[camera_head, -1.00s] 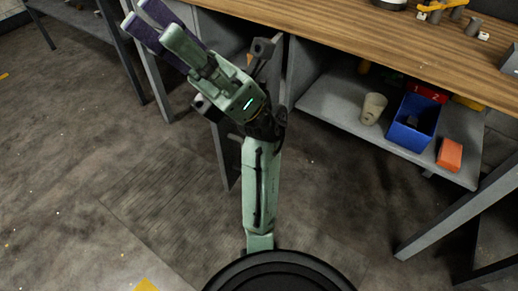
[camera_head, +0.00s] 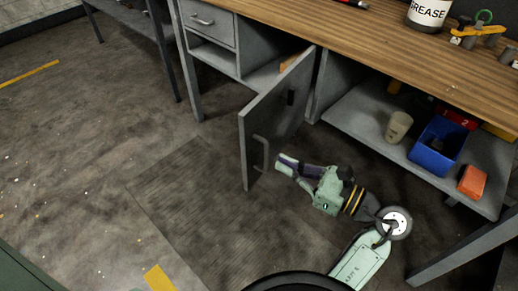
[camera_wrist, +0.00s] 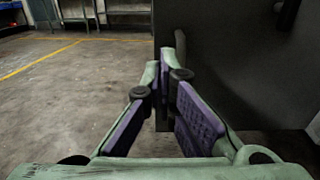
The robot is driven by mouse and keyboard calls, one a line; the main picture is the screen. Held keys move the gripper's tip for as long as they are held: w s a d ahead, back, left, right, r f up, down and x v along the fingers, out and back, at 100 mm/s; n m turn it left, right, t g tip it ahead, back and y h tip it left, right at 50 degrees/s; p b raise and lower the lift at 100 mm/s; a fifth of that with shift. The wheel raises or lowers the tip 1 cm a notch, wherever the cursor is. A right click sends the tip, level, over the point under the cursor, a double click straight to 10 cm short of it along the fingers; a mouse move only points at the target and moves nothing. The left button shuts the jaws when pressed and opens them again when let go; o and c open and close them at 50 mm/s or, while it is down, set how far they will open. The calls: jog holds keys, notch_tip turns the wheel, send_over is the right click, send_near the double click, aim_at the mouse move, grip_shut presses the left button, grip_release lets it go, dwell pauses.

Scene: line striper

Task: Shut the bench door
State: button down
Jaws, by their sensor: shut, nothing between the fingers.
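The grey bench door (camera_head: 272,112) stands swung out from the cabinet under the bench, hinged on its right. Its face with the bar handle (camera_head: 261,152) is turned toward my arm. My gripper (camera_head: 283,163) is low, to the right of the door, with its fingertips close to the handle and the lower part of that face. I cannot tell whether they touch. In the wrist view the door is the dark panel (camera_wrist: 235,65) just beyond and to the right of my fingers (camera_wrist: 166,75). The fingers are shut and hold nothing.
The wooden bench top (camera_head: 380,55) is above. On the shelf to the right are a beige cup (camera_head: 398,126), a blue bin (camera_head: 437,148) and an orange block (camera_head: 472,181). A drawer (camera_head: 208,22) is left of the opening. The floor left of the door is clear.

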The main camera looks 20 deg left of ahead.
aim_at(248, 147)
jog(key=a, duration=0.2)
jog(key=a+p, duration=0.1)
jog(key=a, duration=0.2)
jog(key=w+a, duration=0.1)
jog(key=a, duration=0.1)
jog(key=shift+w+a, duration=0.1)
jog(key=shift+a, duration=0.15)
